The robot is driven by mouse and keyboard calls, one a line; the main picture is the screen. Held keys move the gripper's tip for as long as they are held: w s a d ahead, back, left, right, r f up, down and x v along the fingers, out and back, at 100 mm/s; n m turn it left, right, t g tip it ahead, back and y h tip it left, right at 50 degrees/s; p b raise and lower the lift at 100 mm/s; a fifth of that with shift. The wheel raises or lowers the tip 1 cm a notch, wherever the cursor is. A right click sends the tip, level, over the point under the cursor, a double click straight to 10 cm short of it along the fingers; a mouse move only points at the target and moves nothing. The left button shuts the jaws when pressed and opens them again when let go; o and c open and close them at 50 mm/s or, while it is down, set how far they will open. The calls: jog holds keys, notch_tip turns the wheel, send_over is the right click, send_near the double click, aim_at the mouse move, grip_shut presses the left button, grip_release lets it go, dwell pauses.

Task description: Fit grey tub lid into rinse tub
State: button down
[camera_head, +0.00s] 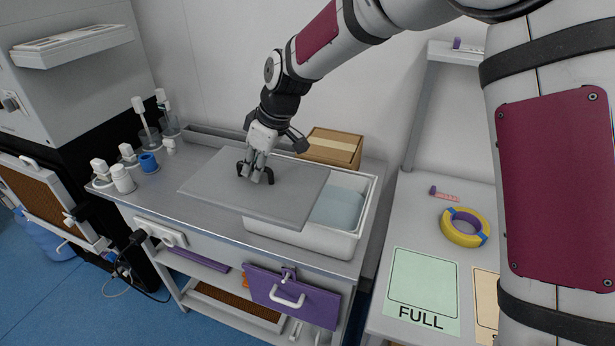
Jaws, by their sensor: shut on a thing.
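The grey tub lid (215,187) is a flat, wide panel with a dark handle on top. My gripper (256,174) is shut on the lid's handle near the lid's middle. The white rinse tub (304,240) stands on the steel bench, with light blue contents (337,208) showing at its right end. The lid lies over the left part of the tub and reaches well past it to the left, so it is offset from the opening. The tub's left side is hidden under the lid. I cannot tell whether the lid touches the rim.
A cardboard box (332,147) stands behind the tub. Several bottles and brushes, with a blue cup (149,162), stand at the bench's left end. A purple panel with a white handle (292,297) is below the front edge. A side table (385,275) with a yellow-blue ring (461,240) is at right.

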aim_at(309, 169)
jog(key=w+d, duration=0.1)
jog(key=d, duration=0.2)
jog(key=w+d, duration=0.1)
jog(key=d, duration=0.3)
jog(key=w+d+f+p, duration=0.1)
jog(key=d, duration=0.3)
jog(key=shift+w+d, duration=0.1)
jog(key=shift+w, duration=0.25)
jog(key=shift+d, duration=0.1)
jog(key=shift+f+p, duration=0.3)
jog(key=shift+f, duration=1.5)
jog(key=c, duration=1.7)
grip_release()
jog(key=shift+f, duration=0.1)
